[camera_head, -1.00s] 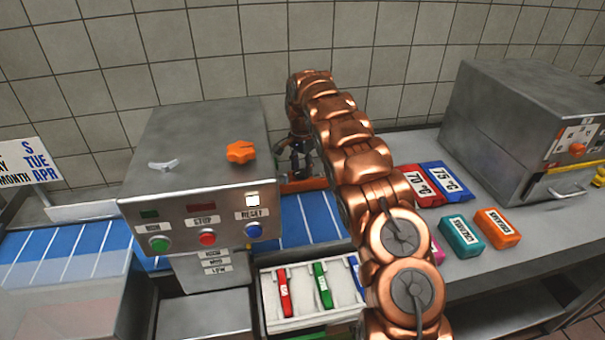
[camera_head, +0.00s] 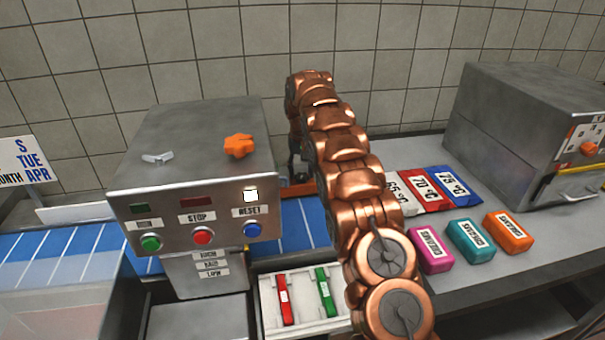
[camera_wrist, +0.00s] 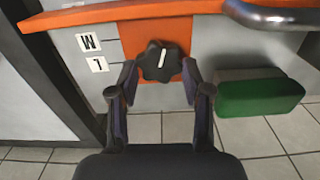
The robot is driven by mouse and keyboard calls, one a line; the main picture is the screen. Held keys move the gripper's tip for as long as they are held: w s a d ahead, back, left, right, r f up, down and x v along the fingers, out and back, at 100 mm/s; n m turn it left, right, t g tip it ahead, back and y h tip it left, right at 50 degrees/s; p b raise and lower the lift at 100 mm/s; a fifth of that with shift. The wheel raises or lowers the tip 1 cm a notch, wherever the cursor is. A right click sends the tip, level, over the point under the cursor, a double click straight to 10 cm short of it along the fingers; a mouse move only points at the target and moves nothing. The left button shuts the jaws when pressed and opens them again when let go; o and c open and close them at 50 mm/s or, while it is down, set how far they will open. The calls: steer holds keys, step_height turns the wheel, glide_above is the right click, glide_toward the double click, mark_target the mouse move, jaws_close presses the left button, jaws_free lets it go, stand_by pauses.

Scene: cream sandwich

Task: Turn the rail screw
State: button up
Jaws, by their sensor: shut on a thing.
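A black lobed knob (camera_wrist: 158,62) with a white pointer line sits on an orange plate in the wrist view; I take it to be the rail screw. Its pointer stands nearly upright in the picture. My gripper (camera_wrist: 161,74) is shut on the knob, one finger at each side. White M and L labels (camera_wrist: 90,42) with tick lines are left of the plate.
The control box (camera_head: 190,190) bears an orange star knob (camera_head: 238,146) and several buttons. A blue conveyor (camera_head: 305,222) runs beneath it. A green block (camera_wrist: 260,95) is right of my gripper. Coloured blocks (camera_head: 471,240) and a steel oven (camera_head: 530,130) are at right.

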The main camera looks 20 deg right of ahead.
steer(key=n+b, duration=0.1)
steer(key=n, duration=0.4)
steer(key=shift+a+f+n, duration=0.1)
steer(key=shift+a+n, duration=0.05)
steer(key=shift+n, duration=0.15)
steer(key=n+b, duration=0.1)
steer(key=n, duration=0.3)
steer(key=shift+a+n, duration=0.15)
steer(key=shift+n, duration=0.25)
steer(key=o, duration=0.9)
